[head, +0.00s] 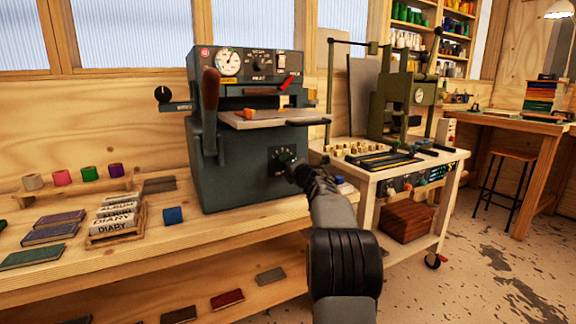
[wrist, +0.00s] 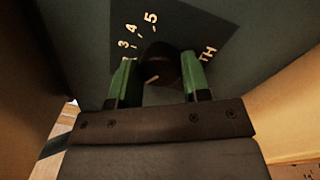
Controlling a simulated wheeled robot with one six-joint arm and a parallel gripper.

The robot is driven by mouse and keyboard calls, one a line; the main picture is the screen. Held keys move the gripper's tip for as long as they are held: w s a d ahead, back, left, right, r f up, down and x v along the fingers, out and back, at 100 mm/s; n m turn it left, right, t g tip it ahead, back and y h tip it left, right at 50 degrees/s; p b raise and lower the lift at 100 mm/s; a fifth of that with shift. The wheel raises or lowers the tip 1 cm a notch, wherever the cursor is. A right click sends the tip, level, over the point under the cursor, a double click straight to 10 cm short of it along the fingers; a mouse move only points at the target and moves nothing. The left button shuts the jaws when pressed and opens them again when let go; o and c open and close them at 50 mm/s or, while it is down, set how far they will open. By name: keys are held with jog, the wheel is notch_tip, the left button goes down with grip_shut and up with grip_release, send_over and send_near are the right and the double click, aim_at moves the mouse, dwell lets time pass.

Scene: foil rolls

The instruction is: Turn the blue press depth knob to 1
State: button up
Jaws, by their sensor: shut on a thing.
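The press (head: 235,150) is a dark blue-green machine standing on the wooden bench. Its depth knob (wrist: 160,62) is small and dark, with a short pale mark on its face. The dial plate (head: 280,158) is on the lower front of the press. In the wrist view the digits 3, 4 and 5 show at the upper left of the knob, and the letters TH at its right; the other digits are hidden. My gripper (wrist: 159,74) has its green fingers shut on the knob, one on each side. In the head view my gripper (head: 291,166) covers much of the dial.
A platen (head: 270,118) juts out above the dial. A lever with a brown handle (head: 210,90) is at the press's left. Another black knob (head: 162,94) is on the wall side. A white cart (head: 400,170) stands at the right.

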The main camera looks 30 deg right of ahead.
jog(key=o, duration=0.9)
jog(key=s, duration=0.4)
jog(key=s+a, duration=0.1)
jog(key=s, duration=0.4)
jog(key=s+p, duration=0.1)
jog(key=s, duration=0.3)
jog(key=shift+s+a+f, duration=0.2)
jog(key=shift+s+f, duration=0.15)
jog(key=shift+f, duration=0.05)
jog(key=s+a+r+m+g+h+p, duration=0.2)
jog(key=a+r+m+g+h+p, duration=0.25)
jog(key=a+r+m+p, duration=1.15)
jog(key=s+a+m+g+y+p, duration=0.2)
jog(key=s+a+g+p, duration=0.1)
jog(key=s+p, duration=0.3)
jog(key=s+a+f+m+g+y+p, duration=0.1)
jog(key=s+a+m+g+y+p, duration=0.1)
jog(key=s+a+g+p, duration=0.2)
jog(key=s+a+m+g+y+p, duration=0.2)
jog(key=s+a+g+p, duration=0.1)
jog(key=s+a+p, duration=0.4)
jog(key=shift+s+a+f+y+p, duration=0.25)
jog(key=shift+s+f+y+p, duration=0.15)
jog(key=shift+s+p, duration=0.3)
